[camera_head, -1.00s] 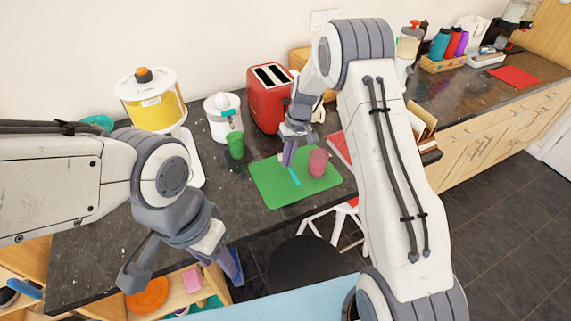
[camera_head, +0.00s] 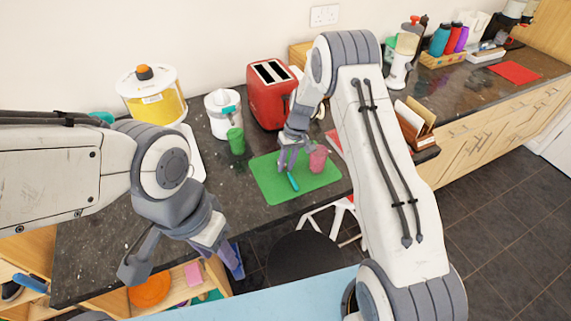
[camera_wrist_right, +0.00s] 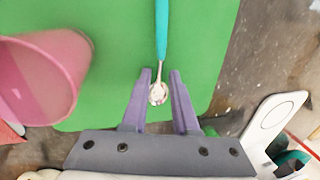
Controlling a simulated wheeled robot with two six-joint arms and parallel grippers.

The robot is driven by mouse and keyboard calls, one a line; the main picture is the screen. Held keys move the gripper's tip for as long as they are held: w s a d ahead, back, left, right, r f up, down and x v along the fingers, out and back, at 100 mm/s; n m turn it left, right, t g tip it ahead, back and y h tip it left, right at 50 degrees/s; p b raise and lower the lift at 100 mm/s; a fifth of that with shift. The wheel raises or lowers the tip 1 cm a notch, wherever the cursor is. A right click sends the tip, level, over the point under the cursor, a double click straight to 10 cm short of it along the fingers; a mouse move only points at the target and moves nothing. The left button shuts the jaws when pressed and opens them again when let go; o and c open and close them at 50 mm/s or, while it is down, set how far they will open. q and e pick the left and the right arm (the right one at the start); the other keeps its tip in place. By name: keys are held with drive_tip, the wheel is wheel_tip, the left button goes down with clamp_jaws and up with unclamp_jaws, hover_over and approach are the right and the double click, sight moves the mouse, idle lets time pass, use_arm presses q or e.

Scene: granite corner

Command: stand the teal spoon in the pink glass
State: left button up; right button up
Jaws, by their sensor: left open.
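The teal spoon (camera_head: 293,182) is over the green mat (camera_head: 265,184), its handle toward the counter's front edge. My right gripper (camera_head: 287,160) is low over the mat. In the right wrist view, the metal bowl of the spoon (camera_wrist_right: 158,93) lies between the open fingers (camera_wrist_right: 159,74), with a gap on each side. The teal handle points away beyond the fingertips. The pink glass (camera_head: 318,158) stands upright on the mat, just right of this gripper, and shows at left in the wrist view (camera_wrist_right: 40,80). My left gripper (camera_head: 232,262) is open and empty in front of the counter.
A green cup (camera_head: 236,141), a white juicer (camera_head: 222,114) and a red toaster (camera_head: 271,95) stand behind the mat. A yellow canister (camera_head: 153,96) is at back left. A letter rack (camera_head: 413,122) stands to the right.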

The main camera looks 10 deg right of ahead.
drive_tip(key=shift+d, duration=0.1)
drive_tip(key=shift+r, duration=0.2)
drive_tip(key=b+v, duration=0.3)
drive_tip(key=v, duration=0.8)
drive_tip(key=s+a+r+n, duration=0.1)
drive_tip(key=s+a+r, duration=0.3)
drive_tip(key=a, duration=0.1)
drive_tip(key=s+a+r+n, duration=0.2)
drive_tip(key=s+a+r, duration=0.2)
drive_tip(key=s+a, duration=0.45)
drive_tip(key=s+n+h, duration=0.1)
drive_tip(key=s+n, duration=0.1)
drive_tip(key=s, duration=2)
drive_tip(key=shift+s+d+n, duration=0.2)
drive_tip(key=shift+s+n, duration=0.1)
drive_tip(key=shift+f, duration=0.15)
